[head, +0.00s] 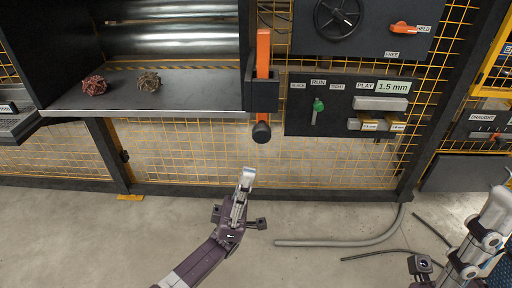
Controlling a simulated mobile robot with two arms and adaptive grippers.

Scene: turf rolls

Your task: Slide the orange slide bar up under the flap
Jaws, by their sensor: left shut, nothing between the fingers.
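The orange slide bar (263,54) stands upright in a black bracket (264,95) at the right end of the roller machine. A round black knob (261,132) is at its lower end. My left gripper (247,174) is shut and empty, below the knob and a little to its left, apart from it. My right arm (480,235) comes in at the lower right edge; its fingertips cannot be made out. I cannot pick out the flap for certain.
A grey shelf (190,92) holds a red tangled ball (94,85) and a brown one (148,81). A black panel (338,118) with a green lever (318,106) is right of the bar. Yellow mesh fencing runs behind. A grey hose (330,242) lies on the floor.

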